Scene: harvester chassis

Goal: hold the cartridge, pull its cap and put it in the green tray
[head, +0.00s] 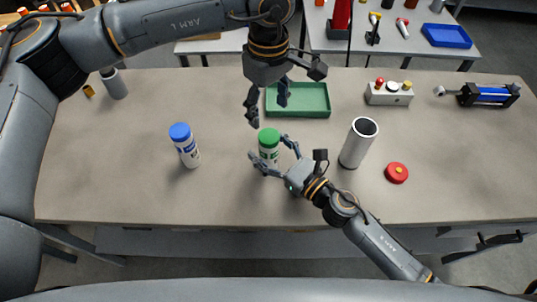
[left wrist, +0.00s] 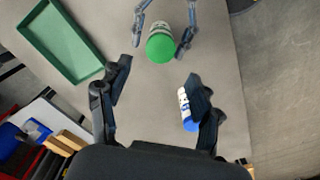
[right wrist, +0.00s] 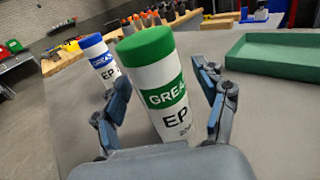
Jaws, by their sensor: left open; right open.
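A white grease cartridge with a green cap (head: 269,137) stands upright on the table, in front of the green tray (head: 328,101). My right gripper (head: 267,162) is open, with its fingers on either side of the cartridge's body; the right wrist view shows the label (right wrist: 172,105) between the fingers, with a gap at least on the left. My left gripper (head: 267,110) is open and empty, pointing down above and behind the green cap. In the left wrist view the green cap (left wrist: 161,47) lies beyond the left fingertips. The tray looks empty.
A blue-capped cartridge (head: 186,147) stands to the left. A white open cylinder (head: 358,143) stands close to my right gripper, with a red round part (head: 396,172) beside it. A block with knobs (head: 389,94) is at the back right. The front left table is clear.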

